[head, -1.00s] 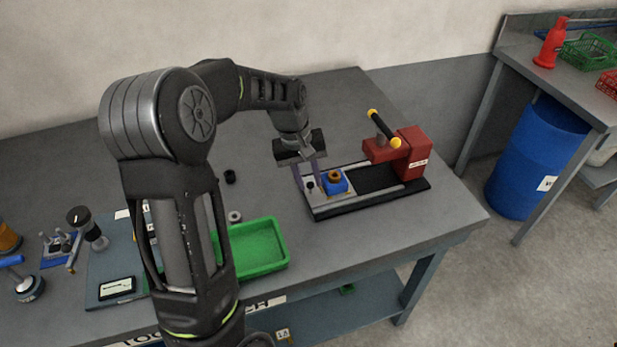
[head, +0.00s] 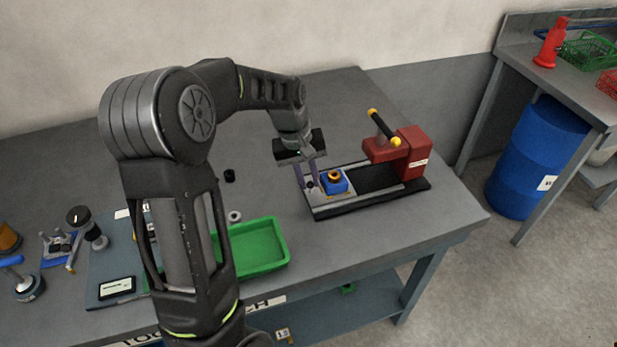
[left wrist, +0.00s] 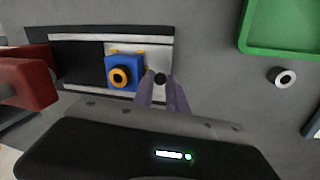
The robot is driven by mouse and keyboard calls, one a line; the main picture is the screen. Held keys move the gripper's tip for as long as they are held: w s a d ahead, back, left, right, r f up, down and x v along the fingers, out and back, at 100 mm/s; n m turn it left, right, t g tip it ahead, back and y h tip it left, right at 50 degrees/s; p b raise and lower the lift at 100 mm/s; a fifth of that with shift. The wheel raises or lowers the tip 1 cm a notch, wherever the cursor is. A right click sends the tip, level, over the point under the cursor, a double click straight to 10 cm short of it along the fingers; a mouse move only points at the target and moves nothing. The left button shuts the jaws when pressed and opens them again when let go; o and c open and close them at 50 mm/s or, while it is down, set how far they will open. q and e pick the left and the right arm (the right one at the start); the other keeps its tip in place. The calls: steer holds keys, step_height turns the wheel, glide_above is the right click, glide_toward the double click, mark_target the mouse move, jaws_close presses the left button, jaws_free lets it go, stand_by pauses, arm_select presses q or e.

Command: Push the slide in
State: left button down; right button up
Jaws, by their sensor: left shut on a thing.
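The slide is a light metal plate (head: 327,195) at the left end of a black-based press fixture (head: 375,178). It carries a blue block (head: 335,181) with an orange-and-copper ring on top. A small black knob stands on the slide just left of the block; it also shows in the left wrist view (left wrist: 160,79). My left gripper (head: 309,183) is over the slide's left end, its fingers shut on the knob, which shows between the fingertips in the left wrist view. The red press head (head: 400,152) with a yellow-ended bar stands at the fixture's right end. My right gripper is out of view.
The rail between the block and the red press is clear.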

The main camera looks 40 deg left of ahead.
arm_select(q)
steer(key=shift+w, duration=0.1)
stand_by(0.7)
steer(key=w+d, duration=0.2)
steer(key=w, duration=0.1)
steer(key=w+d+p, duration=0.1)
steer(key=w+d, duration=0.1)
steer(key=w, duration=0.1)
steer(key=w+d, duration=0.2)
steer(key=w, duration=0.1)
steer(key=shift+w+d+r+p, duration=0.1)
steer(key=shift+w+d+p, duration=0.2)
steer(key=shift+d, duration=0.1)
steer(key=c, duration=1.6)
jaws_free()
steer(key=shift+w+d, duration=0.1)
step_height(320, 180, up, 8)
steer(key=s+a+b, duration=0.1)
steer(key=shift+f, duration=0.2)
